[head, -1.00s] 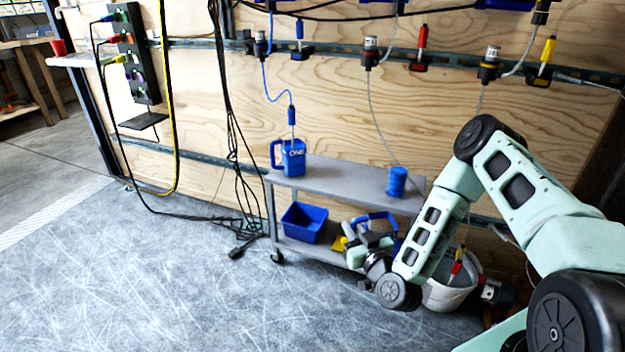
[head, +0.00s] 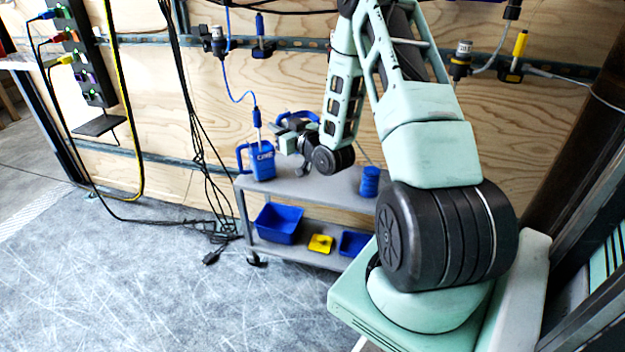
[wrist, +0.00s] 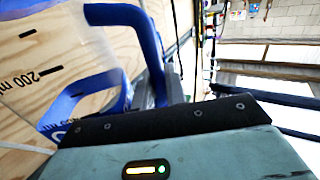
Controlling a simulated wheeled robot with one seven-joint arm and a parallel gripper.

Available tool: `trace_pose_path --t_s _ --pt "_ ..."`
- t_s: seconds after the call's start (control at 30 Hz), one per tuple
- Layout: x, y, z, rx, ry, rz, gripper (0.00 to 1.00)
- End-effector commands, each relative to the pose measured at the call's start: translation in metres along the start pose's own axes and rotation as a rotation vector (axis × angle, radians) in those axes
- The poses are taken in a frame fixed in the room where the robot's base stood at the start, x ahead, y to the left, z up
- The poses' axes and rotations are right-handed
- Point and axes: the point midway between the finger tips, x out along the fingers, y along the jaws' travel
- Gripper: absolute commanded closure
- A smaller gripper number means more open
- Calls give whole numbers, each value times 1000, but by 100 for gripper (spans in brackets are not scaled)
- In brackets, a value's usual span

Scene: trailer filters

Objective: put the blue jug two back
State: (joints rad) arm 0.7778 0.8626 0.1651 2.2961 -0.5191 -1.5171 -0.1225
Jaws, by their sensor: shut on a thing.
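My gripper (head: 293,141) is above the top shelf of the grey cart and shut on the handle of a blue jug (head: 300,118). In the wrist view the blue jug's handle (wrist: 122,15) rises by the dark jaw edge, beside a clear band marked 200 ml. The jug's label is not readable, and the arm and gripper hide most of its body in the head view. A second blue jug (head: 262,162), lettered ONE, stands upright at the left end of the top shelf, with a blue-ended line reaching into it from above.
The cart's top shelf (head: 310,188) also holds a blue ribbed cylinder (head: 370,181) at right. Below are a blue bin (head: 278,222), a yellow item (head: 320,243) and another blue container (head: 354,243). Black cables (head: 205,170) hang left of the cart. Floor at front left is clear.

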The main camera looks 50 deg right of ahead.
Motion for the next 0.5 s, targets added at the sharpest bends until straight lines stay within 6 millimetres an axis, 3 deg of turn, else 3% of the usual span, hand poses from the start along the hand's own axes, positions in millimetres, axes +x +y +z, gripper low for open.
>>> trace_pose_path --t_s 0.1,0.37,0.5 --pt "-5 26 8 5 -1 37 100" --pt "-7 34 34 9 0 49 100" --pt "-7 34 59 9 -2 50 100"
